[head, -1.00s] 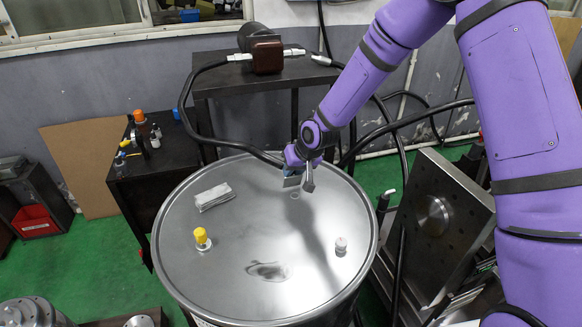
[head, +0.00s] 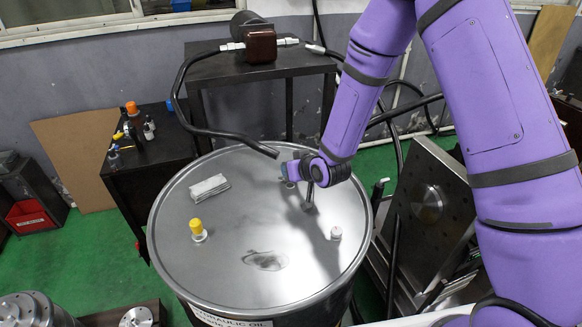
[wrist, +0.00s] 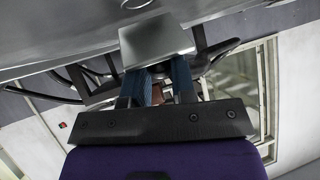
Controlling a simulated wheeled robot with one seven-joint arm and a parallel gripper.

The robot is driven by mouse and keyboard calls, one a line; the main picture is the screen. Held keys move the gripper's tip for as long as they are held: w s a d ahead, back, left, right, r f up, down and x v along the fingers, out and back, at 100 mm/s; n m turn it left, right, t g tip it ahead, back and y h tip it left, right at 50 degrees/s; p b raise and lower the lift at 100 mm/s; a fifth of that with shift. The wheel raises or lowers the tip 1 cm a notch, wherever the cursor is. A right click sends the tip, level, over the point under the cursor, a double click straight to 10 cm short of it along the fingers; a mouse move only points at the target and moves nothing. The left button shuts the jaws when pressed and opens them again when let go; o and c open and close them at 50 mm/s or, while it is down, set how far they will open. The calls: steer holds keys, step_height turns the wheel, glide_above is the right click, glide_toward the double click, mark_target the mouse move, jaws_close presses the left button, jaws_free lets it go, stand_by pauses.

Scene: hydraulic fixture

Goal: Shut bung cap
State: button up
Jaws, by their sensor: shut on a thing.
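The steel drum (head: 235,270) stands in the middle of the head view. Its lid bears a yellow cap (head: 197,229) at front left and a pale grey cap (head: 336,233) at right. Which is the bung cap, I cannot tell. My gripper (head: 297,188) is low over the back right of the lid, behind and left of the pale cap and apart from it. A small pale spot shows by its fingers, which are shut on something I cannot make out. The wrist view shows the blue fingers (wrist: 158,85) and a grey square plate (wrist: 155,40) at their tips.
A white packet (head: 209,187) lies on the lid at back left. A black hose (head: 185,105) hangs from the rear table (head: 210,75) to the lid's back edge, close to my gripper. A tilted metal plate (head: 428,205) stands right of the drum.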

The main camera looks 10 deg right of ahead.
stand_by(0.3)
steer(key=o, duration=0.9)
steer(key=shift+f, duration=0.1)
steer(key=v, duration=1)
steer(key=shift+s+d+r, duration=0.2)
steer(key=shift+s+r, duration=0.05)
steer(key=shift+s, duration=0.05)
